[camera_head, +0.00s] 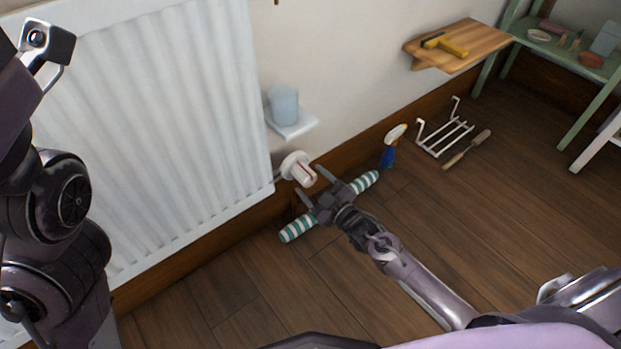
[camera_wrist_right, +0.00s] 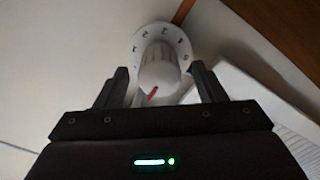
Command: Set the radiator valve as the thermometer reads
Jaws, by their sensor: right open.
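The radiator valve (camera_head: 298,168) is a white knob with a red mark, at the lower right corner of the white radiator (camera_head: 160,110). In the right wrist view the valve knob (camera_wrist_right: 159,72) shows a numbered dial behind it and a red pointer line. My right gripper (camera_head: 312,182) is open, its fingers pointing at the valve. In the right wrist view the fingers (camera_wrist_right: 160,85) stand on either side of the knob, with visible gaps. My left arm shows at the left, but I cannot make out its gripper. I see no readable thermometer.
A striped draught roll (camera_head: 297,229) lies on the floor behind my right gripper. A small shelf (camera_head: 296,127) holds a bluish cup (camera_head: 283,104). A wooden shelf (camera_head: 480,45) holds a yellow tool.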

